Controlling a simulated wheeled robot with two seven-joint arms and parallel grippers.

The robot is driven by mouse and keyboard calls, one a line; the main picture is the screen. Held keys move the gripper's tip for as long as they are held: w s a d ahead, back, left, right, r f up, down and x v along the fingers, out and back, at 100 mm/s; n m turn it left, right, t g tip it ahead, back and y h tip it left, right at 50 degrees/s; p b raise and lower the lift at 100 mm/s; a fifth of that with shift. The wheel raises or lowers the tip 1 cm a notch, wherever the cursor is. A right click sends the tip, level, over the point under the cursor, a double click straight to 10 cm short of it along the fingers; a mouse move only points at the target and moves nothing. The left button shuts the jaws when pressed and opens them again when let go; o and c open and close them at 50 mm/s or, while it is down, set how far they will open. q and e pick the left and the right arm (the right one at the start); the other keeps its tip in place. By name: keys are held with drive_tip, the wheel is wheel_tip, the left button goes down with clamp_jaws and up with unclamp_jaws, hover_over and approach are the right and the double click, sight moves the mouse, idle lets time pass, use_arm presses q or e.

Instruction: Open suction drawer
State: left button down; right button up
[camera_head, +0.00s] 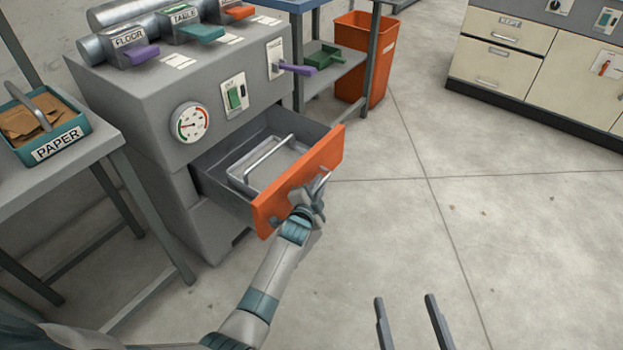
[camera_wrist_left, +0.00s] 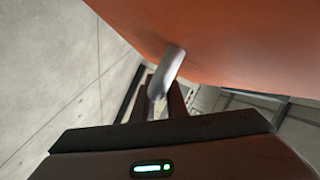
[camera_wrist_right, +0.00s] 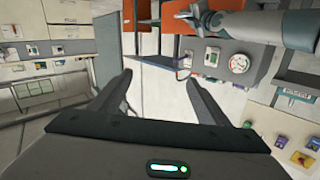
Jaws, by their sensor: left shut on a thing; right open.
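The suction drawer has an orange front (camera_head: 300,180) and stands pulled out from the grey machine (camera_head: 150,110). A grey tray with a raised bar handle (camera_head: 268,160) lies inside it. My left gripper (camera_head: 316,190) is at the drawer front, shut on the metal drawer handle (camera_head: 322,182). In the left wrist view the handle (camera_wrist_left: 168,72) sits between the fingers, with the orange front (camera_wrist_left: 235,40) right behind it. My right gripper (camera_head: 410,308) is open and empty over the floor, well away from the drawer; its spread fingers also show in the right wrist view (camera_wrist_right: 157,88).
A table with a teal PAPER box (camera_head: 50,135) stands at the left. An orange bin (camera_head: 360,60) and a shelf (camera_head: 335,75) stand behind the drawer. Cream cabinets (camera_head: 540,65) line the back right. The floor (camera_head: 480,220) at the right is clear.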

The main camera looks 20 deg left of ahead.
use_arm(q)
drive_tip(key=d, duration=0.1)
drive_tip(key=s+d, duration=0.1)
drive_tip(key=d, duration=0.1)
drive_tip(key=shift+f, duration=0.1)
use_arm(e)
drive_tip(key=shift+d+f+g, duration=0.35)
drive_tip(key=shift+f+g, duration=0.05)
drive_tip(key=shift+f, duration=0.4)
use_arm(q)
drive_tip(key=shift+s, duration=0.1)
drive_tip(key=c, duration=1.8)
unclamp_jaws()
drive_tip(key=shift+d, duration=0.15)
drive_tip(key=shift+o, duration=0.2)
use_arm(e)
drive_tip(key=shift+s, duration=0.15)
